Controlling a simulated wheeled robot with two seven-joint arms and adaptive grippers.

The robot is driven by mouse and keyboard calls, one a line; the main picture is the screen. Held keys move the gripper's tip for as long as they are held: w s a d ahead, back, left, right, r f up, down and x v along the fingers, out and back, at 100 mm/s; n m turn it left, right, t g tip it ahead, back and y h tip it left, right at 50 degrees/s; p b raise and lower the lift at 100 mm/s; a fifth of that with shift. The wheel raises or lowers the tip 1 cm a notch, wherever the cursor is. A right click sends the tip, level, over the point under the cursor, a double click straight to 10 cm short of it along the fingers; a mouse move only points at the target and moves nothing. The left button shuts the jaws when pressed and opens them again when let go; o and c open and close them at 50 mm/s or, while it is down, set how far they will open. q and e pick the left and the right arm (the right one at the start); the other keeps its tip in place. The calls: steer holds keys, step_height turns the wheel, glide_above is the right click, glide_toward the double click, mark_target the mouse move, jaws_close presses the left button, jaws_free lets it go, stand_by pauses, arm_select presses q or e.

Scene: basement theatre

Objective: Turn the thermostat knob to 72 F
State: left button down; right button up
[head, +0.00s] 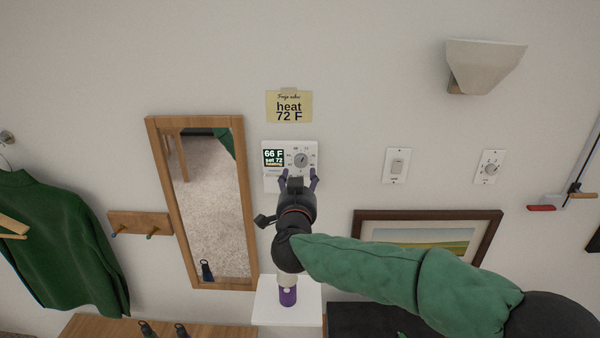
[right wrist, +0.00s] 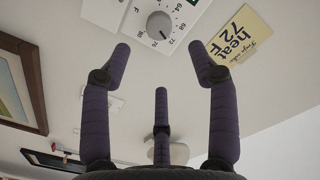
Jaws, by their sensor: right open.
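The white thermostat (head: 271,184) is on the wall in the head view. Its dark display (head: 273,158) reads 66 F, set 72, heating. The round grey thermostat knob (head: 301,159) sits right of the display with a numbered scale around it; it also shows in the right wrist view (right wrist: 159,25). My right gripper (head: 298,175) is just below the knob. In the right wrist view my right gripper (right wrist: 162,60) has its fingers spread and empty, apart from the knob. My left gripper is not in view.
A yellow note (head: 289,106) reading "heat 72 F" is above the thermostat. A light switch (head: 397,166) and another dial (head: 489,167) are to the right. A framed mirror (head: 153,150) hangs left, a framed picture (head: 430,213) lower right. A purple-bodied object (head: 288,297) stands on a white shelf (head: 311,306) below.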

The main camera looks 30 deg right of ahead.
steer(key=shift+v, duration=1.25)
steer(key=w+a+f+n+g+y, duration=0.1)
steer(key=w+a+f+n+y, duration=0.2)
steer(key=f, duration=0.7)
steer(key=w+a+f+n+g+y, duration=0.1)
steer(key=w+a+f+n+y, duration=0.15)
steer(key=f, duration=0.85)
steer(key=s+a+f+n+g+y, duration=0.1)
steer(key=s+a+f+g, duration=0.1)
steer(key=f, duration=0.7)
steer(key=s+a+f+n+g+y, duration=0.1)
steer(key=s+a+f+y, duration=0.15)
steer(key=f, duration=0.75)
steer(key=s+a+f+n+g+y, duration=0.15)
steer(key=s+a+f+g, duration=0.35)
steer(key=s+f, duration=0.75)
steer(key=s+a+f+g+y, duration=0.3)
steer(key=s+a+f+g, duration=0.25)
steer(key=s+f, duration=0.7)
steer(key=d+b+x, duration=0.2)
steer(key=b+x, duration=1)
steer(key=b, duration=0.5)
steer(key=shift+f+n+t, duration=0.3)
steer(key=shift+f+t, duration=0.15)
steer(key=shift+f, duration=0.2)
